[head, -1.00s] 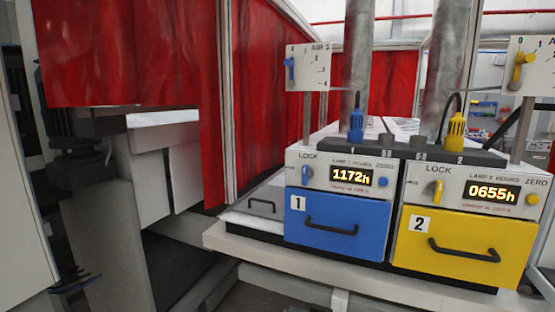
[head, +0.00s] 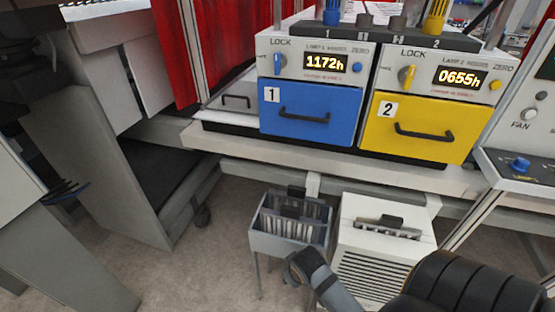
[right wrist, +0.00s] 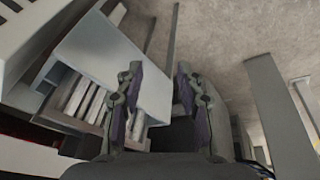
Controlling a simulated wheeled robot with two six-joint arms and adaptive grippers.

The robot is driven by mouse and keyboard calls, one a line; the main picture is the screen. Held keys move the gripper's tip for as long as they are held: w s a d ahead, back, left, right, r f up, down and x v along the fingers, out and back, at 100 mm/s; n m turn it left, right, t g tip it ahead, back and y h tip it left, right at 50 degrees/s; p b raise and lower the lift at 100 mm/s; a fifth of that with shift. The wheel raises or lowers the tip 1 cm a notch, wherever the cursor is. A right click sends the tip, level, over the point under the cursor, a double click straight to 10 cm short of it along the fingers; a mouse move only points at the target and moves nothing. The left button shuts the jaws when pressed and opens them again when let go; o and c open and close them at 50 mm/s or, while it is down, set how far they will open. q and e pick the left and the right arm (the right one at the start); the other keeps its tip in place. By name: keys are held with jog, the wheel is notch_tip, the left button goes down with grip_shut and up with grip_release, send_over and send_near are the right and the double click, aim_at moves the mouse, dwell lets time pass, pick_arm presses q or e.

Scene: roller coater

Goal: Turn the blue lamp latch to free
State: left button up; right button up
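The blue lamp latch (head: 280,62) is a small blue knob under the word LOCK on the lamp 1 panel. It stands about upright, left of the 1172h display (head: 325,63). Below it is the blue drawer (head: 309,112) marked 1, which is shut. My right arm reaches in at the bottom right of the head view, low and well away from the latch. In the right wrist view my right gripper (right wrist: 158,95) is open, with nothing between its fingers.
A yellow drawer (head: 414,128) marked 2, with its yellow latch (head: 406,77), stands to the right. Below the bench are a grey bin (head: 262,243) with upright plates and a white slotted box (head: 350,232). A fan panel (head: 520,125) is at the right.

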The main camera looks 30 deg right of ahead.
jog(key=w+d+r+m+t+h, duration=0.1)
jog(key=w+r+t, duration=0.1)
jog(key=w+r, duration=0.5)
jog(key=m+t+h, duration=0.6)
jog(key=m+h, duration=0.4)
jog(key=h, duration=0.2)
send_near(277, 54)
jog(key=p+x, duration=0.4)
jog(key=x, duration=0.6)
jog(key=shift+w+d, duration=0.2)
jog(key=shift+w, duration=0.05)
jog(key=shift+w+d, duration=0.15)
jog(key=shift+w, duration=0.05)
pick_arm(q)
jog(key=r, duration=0.2)
jog(key=s+r, duration=0.1)
jog(key=r, duration=0.1)
jog(key=shift+s, duration=0.1)
pick_arm(e)
jog(key=shift+f, duration=0.1)
jog(key=shift+f+n, duration=0.1)
jog(key=shift+n, duration=0.2)
grip_shut()
